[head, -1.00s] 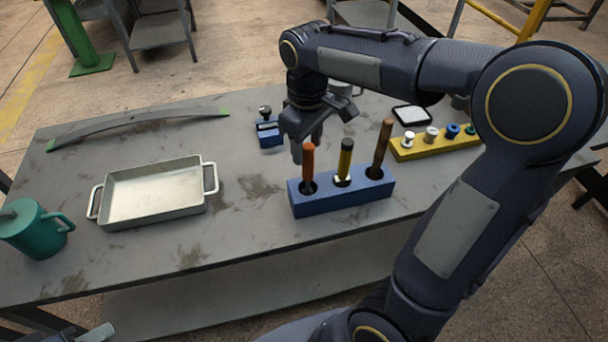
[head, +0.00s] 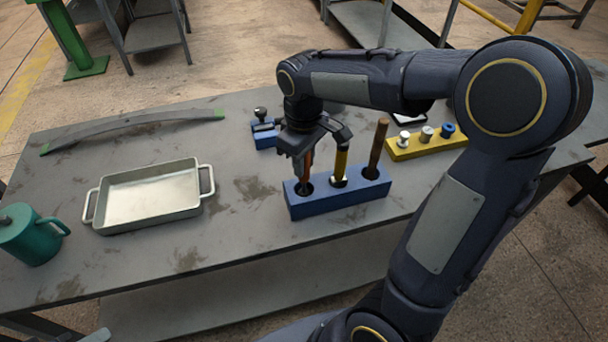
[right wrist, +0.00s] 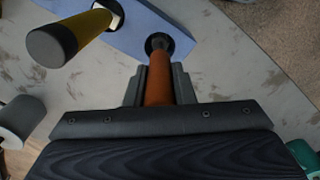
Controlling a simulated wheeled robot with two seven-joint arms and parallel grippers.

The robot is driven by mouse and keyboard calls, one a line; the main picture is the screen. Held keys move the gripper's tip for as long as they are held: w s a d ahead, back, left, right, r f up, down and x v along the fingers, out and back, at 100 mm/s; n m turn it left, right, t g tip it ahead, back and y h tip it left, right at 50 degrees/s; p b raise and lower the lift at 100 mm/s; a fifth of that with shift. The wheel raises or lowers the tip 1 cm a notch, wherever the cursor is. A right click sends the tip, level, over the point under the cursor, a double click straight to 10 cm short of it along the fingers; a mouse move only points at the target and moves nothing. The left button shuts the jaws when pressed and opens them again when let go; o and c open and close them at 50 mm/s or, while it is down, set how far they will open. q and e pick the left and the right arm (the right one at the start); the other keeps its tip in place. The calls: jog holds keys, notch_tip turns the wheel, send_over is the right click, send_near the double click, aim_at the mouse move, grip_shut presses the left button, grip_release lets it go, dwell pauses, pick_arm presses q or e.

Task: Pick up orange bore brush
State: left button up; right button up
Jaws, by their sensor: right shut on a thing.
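The orange bore brush (head: 308,167) stands upright in the left hole of the blue block (head: 340,199). My right gripper (head: 304,160) is around its handle from above and shut on it. In the right wrist view, the orange handle (right wrist: 158,88) runs between the two dark fingers (right wrist: 159,88), and its far end sits at a dark hole in the blue block (right wrist: 205,22). The brush's lower end is hidden in the hole. My left gripper does not show.
A yellow-handled tool (head: 341,162) and a brown-handled one (head: 377,146) stand close by in the same block. A yellow rack (head: 427,147), small blue fixture (head: 264,136), metal tray (head: 150,194), teal mug (head: 30,238) and curved leaf spring (head: 130,130) are on the table.

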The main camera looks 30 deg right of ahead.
notch_tip(320, 180, up, 10)
jog(key=shift+r+p, duration=0.1)
jog(key=shift+p, duration=0.35)
dwell(0.3)
